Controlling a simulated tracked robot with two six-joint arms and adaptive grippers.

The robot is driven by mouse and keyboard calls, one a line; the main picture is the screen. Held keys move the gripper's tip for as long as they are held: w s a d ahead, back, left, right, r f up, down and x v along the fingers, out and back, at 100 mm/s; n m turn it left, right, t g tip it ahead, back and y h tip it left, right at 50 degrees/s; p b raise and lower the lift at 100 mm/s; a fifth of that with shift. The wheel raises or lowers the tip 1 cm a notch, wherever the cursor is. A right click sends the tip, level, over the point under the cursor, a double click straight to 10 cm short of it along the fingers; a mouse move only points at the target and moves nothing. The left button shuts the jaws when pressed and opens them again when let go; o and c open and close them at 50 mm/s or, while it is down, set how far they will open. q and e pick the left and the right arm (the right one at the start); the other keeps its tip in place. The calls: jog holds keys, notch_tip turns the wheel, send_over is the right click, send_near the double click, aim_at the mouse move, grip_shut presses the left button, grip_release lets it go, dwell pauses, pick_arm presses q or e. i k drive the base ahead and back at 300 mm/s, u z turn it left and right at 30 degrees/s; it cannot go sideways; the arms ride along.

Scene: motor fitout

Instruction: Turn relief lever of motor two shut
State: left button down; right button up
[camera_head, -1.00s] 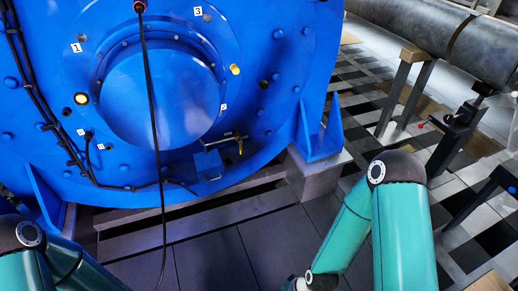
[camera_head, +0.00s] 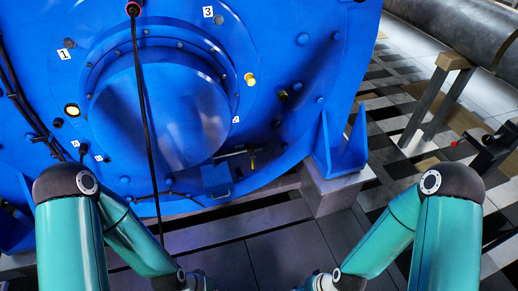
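The big blue motor (camera_head: 280,60) fills the left and middle of the view, with a round domed cover (camera_head: 165,115) on its face. A small grey lever (camera_head: 234,153) lies nearly level at the lower right of the cover, beside a brass fitting (camera_head: 252,160). Its marking cannot be read. A small blue box (camera_head: 216,180) sits just below it. My two arms come in at the lower left and lower right, their wrists at the bottom edge below the motor. The fingers of both grippers are cut off by the frame. Both are well below the lever.
A black cable with a red end (camera_head: 134,8) hangs down across the motor face. A blue bracket foot (camera_head: 340,148) rests on a grey block (camera_head: 336,192). A large pipe (camera_head: 460,38) on a stand (camera_head: 436,100) lies at right. The dark floor below the motor looks clear.

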aim_at(253, 156)
jog(key=i, duration=0.4)
jog(key=u, duration=0.05)
jog(key=k, duration=1.3)
jog(key=u, duration=0.3)
jog(key=i, duration=0.55)
jog(key=u, duration=0.8)
jog(key=i, duration=1.5)
jog(key=z, duration=0.75)
